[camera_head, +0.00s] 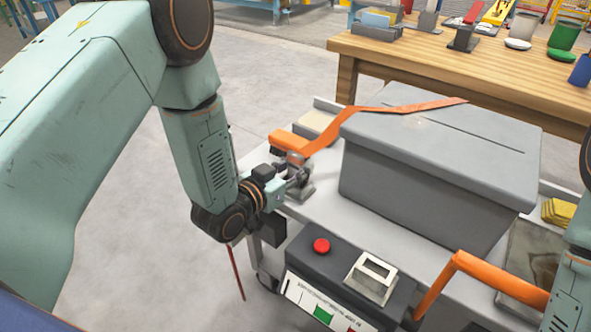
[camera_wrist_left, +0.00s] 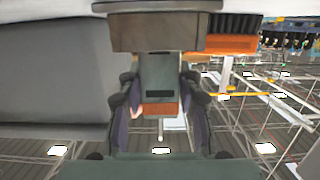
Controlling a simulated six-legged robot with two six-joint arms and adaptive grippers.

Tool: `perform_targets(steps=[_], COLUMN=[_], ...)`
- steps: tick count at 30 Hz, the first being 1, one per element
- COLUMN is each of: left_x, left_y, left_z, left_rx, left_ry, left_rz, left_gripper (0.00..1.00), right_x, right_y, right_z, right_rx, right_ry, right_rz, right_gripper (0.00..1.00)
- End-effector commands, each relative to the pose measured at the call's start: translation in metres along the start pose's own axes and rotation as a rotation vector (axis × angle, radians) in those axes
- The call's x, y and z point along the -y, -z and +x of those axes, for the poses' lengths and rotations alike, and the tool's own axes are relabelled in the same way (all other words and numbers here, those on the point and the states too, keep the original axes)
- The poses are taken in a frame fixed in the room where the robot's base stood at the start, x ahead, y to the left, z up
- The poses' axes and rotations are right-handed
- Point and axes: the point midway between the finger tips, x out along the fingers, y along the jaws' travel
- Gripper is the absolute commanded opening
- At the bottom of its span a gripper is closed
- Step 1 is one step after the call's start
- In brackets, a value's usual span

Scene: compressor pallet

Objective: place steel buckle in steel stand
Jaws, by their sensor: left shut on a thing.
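My left gripper (camera_head: 282,178) is at the near left edge of the white cart, beside the grey box. It also shows in the wrist view (camera_wrist_left: 160,115), where its two fingers are closed on a grey block with an orange lower part, which I take to be the steel buckle (camera_wrist_left: 160,72). In the head view the small grey metal piece (camera_head: 296,160) at the fingertips, by the orange strap, appears to be the buckle. A small grey base, apparently the steel stand (camera_head: 303,191), is just below the fingertips. Whether buckle and stand touch cannot be told. My right gripper is out of view.
A control box with red button (camera_head: 321,246) and square metal frame (camera_head: 373,277) stands in front. A wooden bench (camera_head: 440,62) is behind.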

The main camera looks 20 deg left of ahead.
Motion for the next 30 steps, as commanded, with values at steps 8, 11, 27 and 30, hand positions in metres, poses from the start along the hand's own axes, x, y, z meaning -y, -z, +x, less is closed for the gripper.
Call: perform_targets(steps=[8, 11, 27, 30], left_x=[0.0, 0.0, 0.0, 0.001], left_y=[-0.004, -0.004, 0.002, 0.001], left_z=[0.001, 0.001, -0.003, -0.02], left_rx=[0.001, 0.001, 0.002, 0.005], left_ry=[0.0, 0.0, 0.001, 0.002], left_rz=[0.0, 0.0, -0.002, -0.005], left_gripper=[0.37, 0.46, 0.57, 0.57], right_x=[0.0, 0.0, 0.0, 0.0], right_y=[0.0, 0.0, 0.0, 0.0], right_z=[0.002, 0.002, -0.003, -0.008], right_rx=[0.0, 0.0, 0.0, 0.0], right_ry=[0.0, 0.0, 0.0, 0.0], right_rz=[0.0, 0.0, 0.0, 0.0], right_gripper=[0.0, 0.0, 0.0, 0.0])
